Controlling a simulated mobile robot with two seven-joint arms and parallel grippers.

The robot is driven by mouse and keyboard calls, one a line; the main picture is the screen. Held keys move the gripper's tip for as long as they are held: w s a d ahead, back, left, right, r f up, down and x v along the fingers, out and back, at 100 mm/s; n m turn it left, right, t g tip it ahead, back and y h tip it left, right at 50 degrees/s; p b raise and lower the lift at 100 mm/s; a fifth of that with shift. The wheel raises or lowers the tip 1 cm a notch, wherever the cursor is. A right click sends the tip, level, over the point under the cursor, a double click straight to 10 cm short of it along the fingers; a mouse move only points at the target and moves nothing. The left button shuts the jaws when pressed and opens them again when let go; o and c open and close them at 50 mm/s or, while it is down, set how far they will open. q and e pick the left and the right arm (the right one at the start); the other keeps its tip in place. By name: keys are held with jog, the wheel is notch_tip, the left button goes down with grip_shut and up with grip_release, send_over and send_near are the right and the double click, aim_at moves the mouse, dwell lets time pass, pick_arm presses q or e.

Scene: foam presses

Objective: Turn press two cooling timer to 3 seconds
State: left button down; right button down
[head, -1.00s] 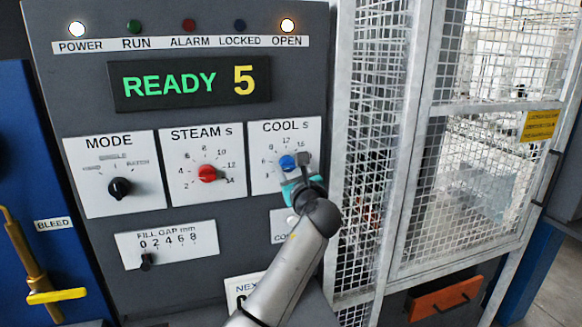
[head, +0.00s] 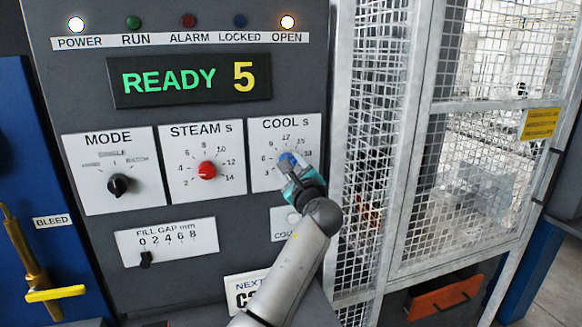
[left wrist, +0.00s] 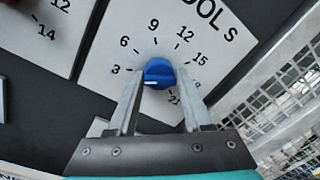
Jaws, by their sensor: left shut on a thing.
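The blue COOL S knob (head: 287,160) sits on its white dial plate (head: 262,181), at the lower right of the press panel. My left gripper (head: 292,165) is at the knob and partly covers it. In the left wrist view, the two fingers of my left gripper (left wrist: 160,80) are on either side of the blue knob (left wrist: 160,70), shut on it. A white mark on the knob faces left, roughly toward the printed 3; its exact setting is hard to tell. The display (head: 190,80) reads READY 5. My right gripper is not in view.
A red STEAM S knob (head: 206,170) and a black MODE knob (head: 118,184) are to the left. A FILL GAP slider (head: 146,259) is below. A wire mesh guard (head: 365,150) stands close on the right. The POWER and OPEN lamps are lit.

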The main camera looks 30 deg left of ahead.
pick_arm(q)
jog(key=shift+f, duration=0.15)
jog(key=shift+c, duration=1.8)
grip_release()
jog(key=shift+s, duration=0.1)
jog(key=b+v, duration=0.1)
jog(key=v, duration=1.4)
jog(key=shift+b, duration=0.4)
jog(key=shift+s, duration=0.1)
